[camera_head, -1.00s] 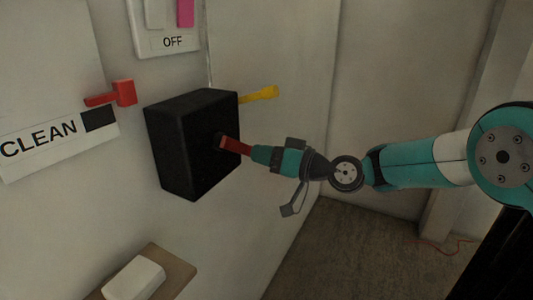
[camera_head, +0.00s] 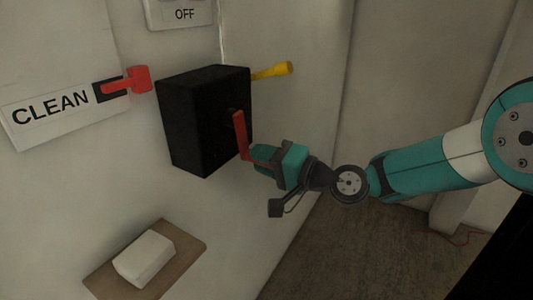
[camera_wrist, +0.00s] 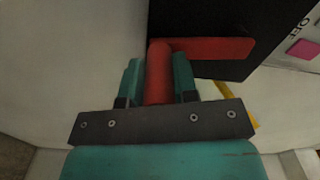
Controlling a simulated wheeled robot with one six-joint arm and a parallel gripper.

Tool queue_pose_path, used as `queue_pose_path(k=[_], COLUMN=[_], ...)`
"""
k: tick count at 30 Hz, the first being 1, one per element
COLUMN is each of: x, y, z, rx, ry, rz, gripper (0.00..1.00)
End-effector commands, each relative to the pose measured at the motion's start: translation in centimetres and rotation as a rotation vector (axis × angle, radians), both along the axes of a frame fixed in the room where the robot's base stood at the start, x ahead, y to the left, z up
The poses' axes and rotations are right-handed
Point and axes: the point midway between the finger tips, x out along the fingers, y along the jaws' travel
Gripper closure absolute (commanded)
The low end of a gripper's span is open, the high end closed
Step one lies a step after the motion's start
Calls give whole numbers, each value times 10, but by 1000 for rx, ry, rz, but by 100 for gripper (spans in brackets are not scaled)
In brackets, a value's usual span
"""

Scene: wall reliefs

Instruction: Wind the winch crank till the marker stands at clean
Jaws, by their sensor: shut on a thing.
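The winch is a black box (camera_head: 205,120) on the wall, with a red crank arm (camera_head: 240,135) on its front face that points down in the head view. My gripper (camera_head: 262,157) is shut on the crank's red handle at the arm's lower end. In the wrist view the handle (camera_wrist: 159,75) stands between the teal fingers, with the crank arm (camera_wrist: 218,47) running right from it. The red marker (camera_head: 138,80) is left of the box, its tip lying over the black square (camera_head: 107,91) beside the word CLEAN on the white label (camera_head: 52,108).
A yellow lever (camera_head: 272,71) sticks out behind the box's right side. A panel marked OFF (camera_head: 184,14) is above. A white block (camera_head: 145,258) sits on a brown shelf (camera_head: 190,247) below. Open floor lies to the lower right.

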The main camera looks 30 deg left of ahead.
Motion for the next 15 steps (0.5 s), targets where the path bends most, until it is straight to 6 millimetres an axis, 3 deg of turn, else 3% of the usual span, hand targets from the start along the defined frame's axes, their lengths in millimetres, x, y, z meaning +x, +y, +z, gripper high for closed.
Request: queue_pose_path(k=[15], x=[-5], y=[0], z=[-2], rx=[2], ry=[67], rz=[0], gripper=[100])
